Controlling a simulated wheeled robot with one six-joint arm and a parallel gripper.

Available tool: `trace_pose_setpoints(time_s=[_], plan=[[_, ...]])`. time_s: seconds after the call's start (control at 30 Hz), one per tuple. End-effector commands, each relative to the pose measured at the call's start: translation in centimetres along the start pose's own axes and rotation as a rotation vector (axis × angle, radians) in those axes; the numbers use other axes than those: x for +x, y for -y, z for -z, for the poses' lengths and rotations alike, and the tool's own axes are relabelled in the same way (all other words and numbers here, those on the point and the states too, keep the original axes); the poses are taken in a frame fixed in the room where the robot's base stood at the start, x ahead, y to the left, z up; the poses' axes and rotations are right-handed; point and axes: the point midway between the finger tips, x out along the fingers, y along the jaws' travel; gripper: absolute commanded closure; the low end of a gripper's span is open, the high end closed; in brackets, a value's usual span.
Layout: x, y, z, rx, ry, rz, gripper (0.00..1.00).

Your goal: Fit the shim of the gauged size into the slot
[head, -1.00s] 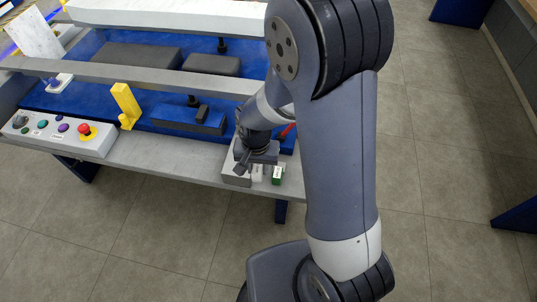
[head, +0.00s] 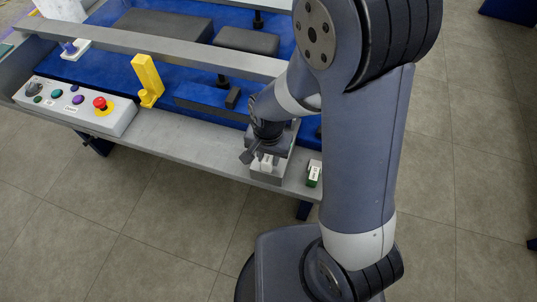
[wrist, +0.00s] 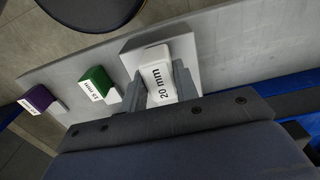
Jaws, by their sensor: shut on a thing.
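My gripper (wrist: 163,88) is shut on a white shim (wrist: 157,66) marked 20 mm, one finger on each side of it. The shim is over a pale grey block (wrist: 128,48), and I cannot tell whether it touches the block. No slot can be made out. In the head view, my gripper (head: 263,158) is at the front edge of the bench, above the grey block (head: 268,178). A green shim (wrist: 97,82) with a white label stands next to the block, and a purple shim (wrist: 38,98) stands beyond it. The green shim (head: 314,174) also shows in the head view.
A control box (head: 75,108) with several knobs and a red button is at the left. A yellow upright piece (head: 147,78) stands on the blue deck (head: 185,85). A grey rail (head: 150,45) crosses above the deck. The floor in front is clear.

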Motion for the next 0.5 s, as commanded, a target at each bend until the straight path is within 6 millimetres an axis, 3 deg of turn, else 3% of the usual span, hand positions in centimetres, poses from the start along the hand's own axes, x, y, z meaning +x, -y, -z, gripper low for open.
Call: trace_pose_setpoints(time_s=[0.5], plan=[[0.02,0.04,0.47,0.0,-0.001,0.001,0.98]])
